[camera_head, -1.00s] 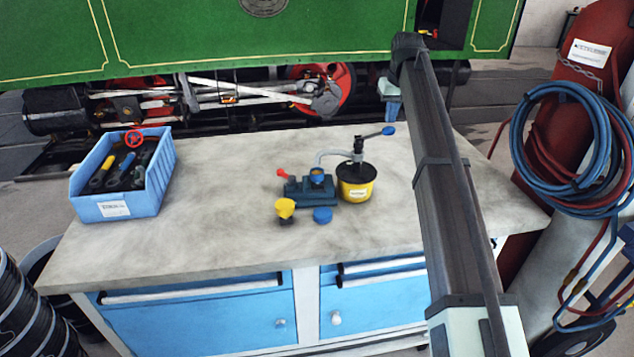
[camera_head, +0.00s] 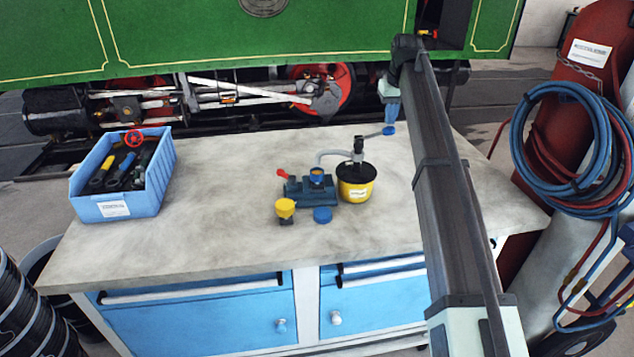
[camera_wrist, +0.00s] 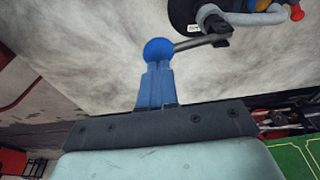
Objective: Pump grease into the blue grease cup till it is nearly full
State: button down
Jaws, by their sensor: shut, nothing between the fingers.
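The blue grease cup (camera_head: 316,174) sits on a dark blue vise-like holder (camera_head: 320,190) with a red handle. Something brownish shows inside it; its fill level is too small to tell. A grease pail (camera_head: 357,190), yellow with a black top, stands just right of it. The pump's grey hose (camera_head: 331,154) curves over to the cup. The pump lever (camera_head: 373,134) reaches right to a blue knob (camera_head: 388,131), also in the wrist view (camera_wrist: 158,50). My gripper (camera_head: 390,124) is shut and empty, its fingertips at the knob from above, seemingly touching it.
A blue bin (camera_head: 115,200) of tools stands at the left. The front right of the bench is clear.

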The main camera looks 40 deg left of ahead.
jog(key=shift+f, duration=1.45)
jog(key=shift+r, duration=1.65)
